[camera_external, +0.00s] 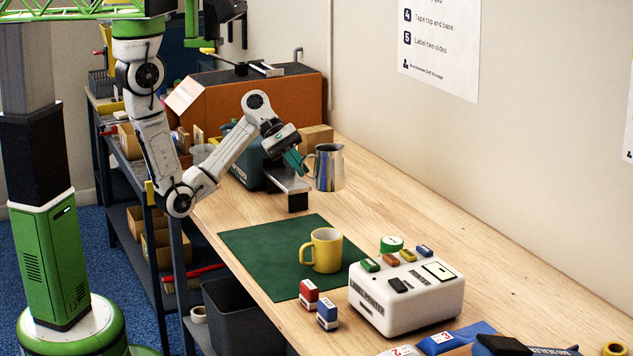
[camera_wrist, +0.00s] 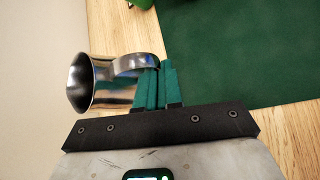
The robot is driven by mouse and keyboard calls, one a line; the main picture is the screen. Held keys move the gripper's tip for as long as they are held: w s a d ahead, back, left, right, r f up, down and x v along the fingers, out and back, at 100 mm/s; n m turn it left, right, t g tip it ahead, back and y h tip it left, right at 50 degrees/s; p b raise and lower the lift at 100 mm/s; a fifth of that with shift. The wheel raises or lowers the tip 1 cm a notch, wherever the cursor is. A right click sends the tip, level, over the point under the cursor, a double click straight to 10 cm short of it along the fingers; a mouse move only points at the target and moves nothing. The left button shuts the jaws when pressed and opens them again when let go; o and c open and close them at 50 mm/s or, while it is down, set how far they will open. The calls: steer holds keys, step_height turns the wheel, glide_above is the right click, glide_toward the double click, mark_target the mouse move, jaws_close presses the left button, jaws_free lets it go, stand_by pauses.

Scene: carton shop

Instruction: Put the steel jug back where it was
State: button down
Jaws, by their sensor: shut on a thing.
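The steel jug (camera_external: 328,168) is upright at the back of the wooden table, near the wall. My gripper (camera_external: 298,160) comes from the left with its green fingers shut on the jug's handle. In the wrist view the jug (camera_wrist: 100,90) lies left of my green gripper fingers (camera_wrist: 157,85), its mouth facing left and its handle reaching into them. I cannot tell for sure whether the jug's base touches the table or hangs just above it.
A green mat (camera_external: 255,245) carries a yellow mug (camera_external: 323,251). A white box (camera_external: 405,297) with small coloured blocks on it stands to the right, with red (camera_external: 309,293) and blue (camera_external: 327,313) blocks in front. An orange box (camera_external: 240,105) is behind my arm. Bare wood lies right of the jug.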

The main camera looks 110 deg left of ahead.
mark_target(321, 176)
steer(key=w+f, duration=0.1)
steer(key=w+a, duration=0.1)
steer(key=w, duration=0.1)
steer(key=w+f, duration=0.1)
steer(key=w, duration=0.1)
steer(key=shift+w+a+f, duration=0.2)
steer(key=shift+w+f, duration=0.05)
steer(key=shift+f, duration=0.1)
steer(key=w+f, duration=0.2)
steer(key=w+a+f, duration=0.1)
steer(key=f, duration=0.1)
steer(key=shift+w+f, duration=0.4)
steer(key=shift+w+f+p, duration=0.15)
steer(key=shift+f+p, duration=0.05)
steer(key=shift+f, duration=0.75)
steer(key=shift+w+f+p, duration=0.1)
steer(key=shift+f+p, duration=0.05)
steer(key=shift+f, duration=0.75)
steer(key=shift+f, duration=0.1)
steer(key=c, duration=1.3)
jaws_free()
steer(key=v, duration=1.2)
steer(key=shift+b, duration=0.4)
